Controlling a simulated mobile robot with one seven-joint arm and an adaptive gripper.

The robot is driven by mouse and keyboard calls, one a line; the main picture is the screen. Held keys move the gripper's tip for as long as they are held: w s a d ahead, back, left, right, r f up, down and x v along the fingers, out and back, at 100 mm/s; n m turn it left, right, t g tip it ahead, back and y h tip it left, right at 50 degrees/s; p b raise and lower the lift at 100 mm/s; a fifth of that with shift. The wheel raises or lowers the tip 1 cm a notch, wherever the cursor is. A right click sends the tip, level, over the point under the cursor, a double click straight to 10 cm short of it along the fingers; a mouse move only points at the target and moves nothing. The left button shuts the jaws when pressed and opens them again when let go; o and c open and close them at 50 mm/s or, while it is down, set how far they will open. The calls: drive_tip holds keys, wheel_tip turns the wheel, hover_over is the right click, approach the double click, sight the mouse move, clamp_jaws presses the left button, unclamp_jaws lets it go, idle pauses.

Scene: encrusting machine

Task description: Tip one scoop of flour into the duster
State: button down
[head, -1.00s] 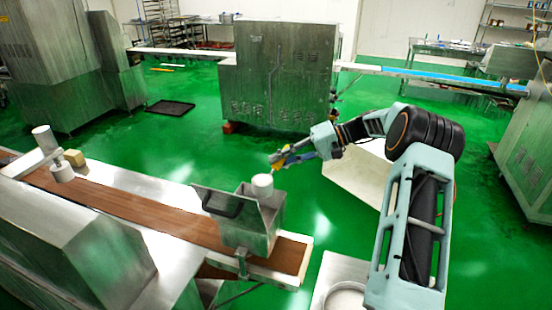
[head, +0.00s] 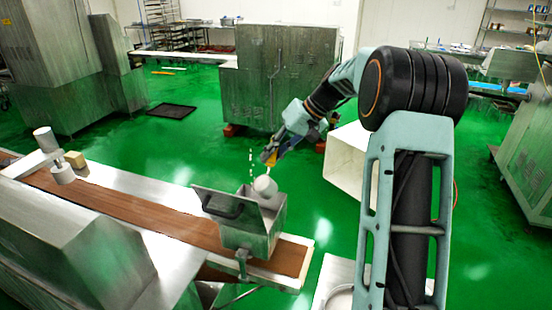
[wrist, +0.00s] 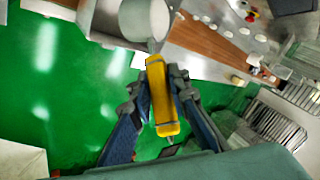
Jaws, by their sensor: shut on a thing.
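My gripper (head: 272,157) is shut on the yellow handle (wrist: 162,100) of the scoop. The scoop's pale round cup (head: 265,187) is tilted over the steel duster box (head: 250,240), near its open top. In the wrist view the cup (wrist: 147,18) is at the top, beyond my fingers, and its face looks white. Whether it still holds flour cannot be told. The duster's lid with a dark handle (head: 222,205) stands open to the left. The inside of the duster is hidden. A few white specks (head: 251,165) show left of the cup.
The duster sits over the end of the brown conveyor belt (head: 150,212). A round pale container (head: 340,298) at the bottom is mostly hidden by my arm. A white bin (head: 345,165) stands on the green floor behind my arm.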

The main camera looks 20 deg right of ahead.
drive_tip(key=shift+s+a+r+h, duration=0.15)
drive_tip(key=shift+a+r+h, duration=0.4)
drive_tip(key=shift+a+h, duration=0.4)
drive_tip(key=s+a+f+n+t+h+b, duration=0.1)
drive_tip(key=s+a+n+t+h+b, duration=0.1)
drive_tip(key=a+h+b, duration=0.8)
drive_tip(key=shift+a+f+n+t+h+b, duration=0.3)
drive_tip(key=shift+a+n+t+h, duration=0.3)
drive_tip(key=shift+h, duration=0.95)
drive_tip(key=shift+r, duration=0.1)
idle(0.8)
